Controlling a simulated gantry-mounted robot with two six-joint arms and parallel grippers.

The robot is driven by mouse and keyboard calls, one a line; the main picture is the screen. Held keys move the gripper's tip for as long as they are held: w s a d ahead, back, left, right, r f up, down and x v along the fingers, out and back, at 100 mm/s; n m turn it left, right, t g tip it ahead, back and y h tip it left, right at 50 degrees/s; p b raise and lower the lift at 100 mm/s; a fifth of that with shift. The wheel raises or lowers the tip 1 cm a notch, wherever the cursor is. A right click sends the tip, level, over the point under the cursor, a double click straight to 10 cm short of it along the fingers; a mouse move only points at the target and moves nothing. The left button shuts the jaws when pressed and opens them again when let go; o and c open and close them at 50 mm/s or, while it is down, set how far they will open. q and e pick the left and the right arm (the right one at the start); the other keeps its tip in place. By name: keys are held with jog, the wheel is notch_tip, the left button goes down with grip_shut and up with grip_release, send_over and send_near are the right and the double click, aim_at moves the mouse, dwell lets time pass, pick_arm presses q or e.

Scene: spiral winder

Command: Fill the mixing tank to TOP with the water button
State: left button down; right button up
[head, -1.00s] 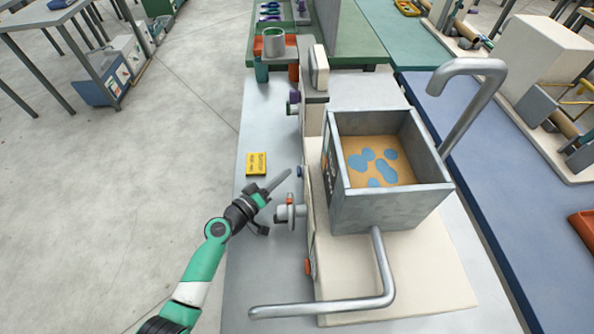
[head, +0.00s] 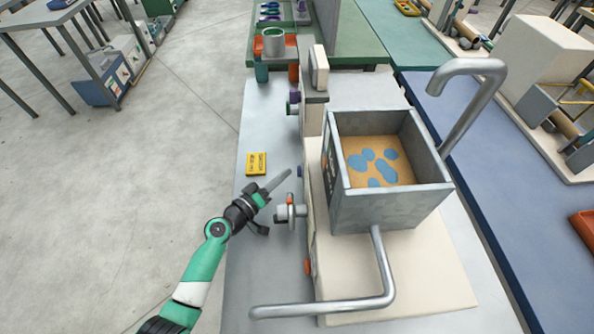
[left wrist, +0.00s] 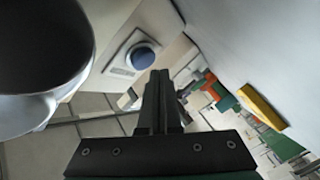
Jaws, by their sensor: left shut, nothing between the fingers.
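The mixing tank (head: 392,208) is an open grey metal box on a cream base. Its inside is tan with several blue patches on the bottom. A bent metal spout (head: 470,66) reaches over its far right corner. A blue button shows on the left side of the machine (head: 299,172) and, round in a pale square plate, in the left wrist view (left wrist: 143,57). My left gripper (head: 288,173) is shut and empty, its tips pointing at the button and looking a little short of it. I cannot tell whether they touch. My right gripper is out of view.
A grey knob (head: 291,212) sticks out just below the gripper; its dark face fills the left wrist view's upper left. An orange button (head: 308,267) sits lower on the machine. A bent pipe (head: 330,309) runs along the front. A yellow block (head: 256,164) lies on the table.

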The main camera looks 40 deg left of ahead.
pick_arm(q)
jog(key=shift+w+d, duration=0.3)
jog(key=shift+w+d, duration=0.25)
jog(key=shift+d, duration=0.1)
dwell(2.3)
dwell(3.0)
jog(key=shift+s+a+b, duration=0.35)
jog(key=shift+s+a, duration=0.2)
jog(key=shift+a, duration=0.1)
jog(key=shift+s+a+b, duration=0.55)
jog(key=shift+s+a, duration=1.05)
jog(key=shift+a, duration=0.3)
